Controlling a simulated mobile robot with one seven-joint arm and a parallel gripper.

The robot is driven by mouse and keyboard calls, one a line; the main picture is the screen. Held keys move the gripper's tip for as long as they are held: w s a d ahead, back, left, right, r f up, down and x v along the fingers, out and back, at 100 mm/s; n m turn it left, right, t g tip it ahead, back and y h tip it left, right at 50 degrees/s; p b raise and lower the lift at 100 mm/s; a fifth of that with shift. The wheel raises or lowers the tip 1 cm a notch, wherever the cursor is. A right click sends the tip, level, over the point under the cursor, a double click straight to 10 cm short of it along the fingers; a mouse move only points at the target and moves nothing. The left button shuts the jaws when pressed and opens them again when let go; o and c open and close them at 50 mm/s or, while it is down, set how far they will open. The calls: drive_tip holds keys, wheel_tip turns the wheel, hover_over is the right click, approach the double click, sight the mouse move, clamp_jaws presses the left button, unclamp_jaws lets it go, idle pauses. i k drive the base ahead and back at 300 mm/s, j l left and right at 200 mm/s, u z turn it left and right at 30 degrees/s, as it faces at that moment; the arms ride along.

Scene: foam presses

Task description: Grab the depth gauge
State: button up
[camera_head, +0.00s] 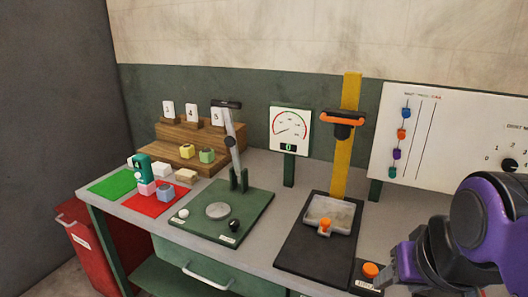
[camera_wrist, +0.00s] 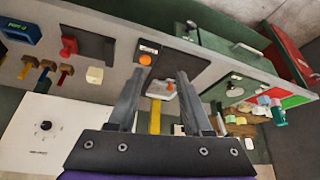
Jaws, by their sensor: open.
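A small teal upright device (camera_head: 141,168), which looks like the depth gauge, stands at the left of the bench by the green and red mats. A pink block (camera_head: 147,187) is at its foot; I cannot tell if they touch. The teal device also shows at the right of the wrist view (camera_wrist: 279,116). My gripper (camera_head: 402,264) is at the lower right of the head view, far from it. In the wrist view its two fingers (camera_wrist: 167,75) are spread with nothing between them.
A green-based press (camera_head: 256,199) and a yellow-column press (camera_head: 351,95) with a grey tray (camera_head: 342,212) stand between gripper and teal device. An orange button (camera_head: 370,270) is near my gripper. Foam blocks (camera_head: 187,176) and wooden steps (camera_head: 172,153) are at left. Hammers (camera_wrist: 48,68) show in the wrist view.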

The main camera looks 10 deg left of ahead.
sight(141, 163)
drive_tip(key=u, duration=1.45)
drive_tip(key=i+j+z, duration=0.1)
drive_tip(key=z, duration=0.3)
drive_tip(key=i+j+z, duration=0.1)
drive_tip(key=z, duration=0.3)
drive_tip(key=i+j+z, duration=0.2)
drive_tip(key=j, duration=0.2)
drive_tip(key=j+z, duration=0.15)
drive_tip(key=j, duration=0.3)
drive_tip(key=i+j+z, duration=0.1)
drive_tip(key=j, duration=0.5)
drive_tip(key=i+j+z, duration=0.1)
drive_tip(key=j, duration=0.45)
drive_tip(key=i+j+z, duration=0.1)
drive_tip(key=j, duration=0.5)
drive_tip(key=l, duration=0.6)
drive_tip(key=k+z, duration=0.05)
drive_tip(key=k, duration=0.05)
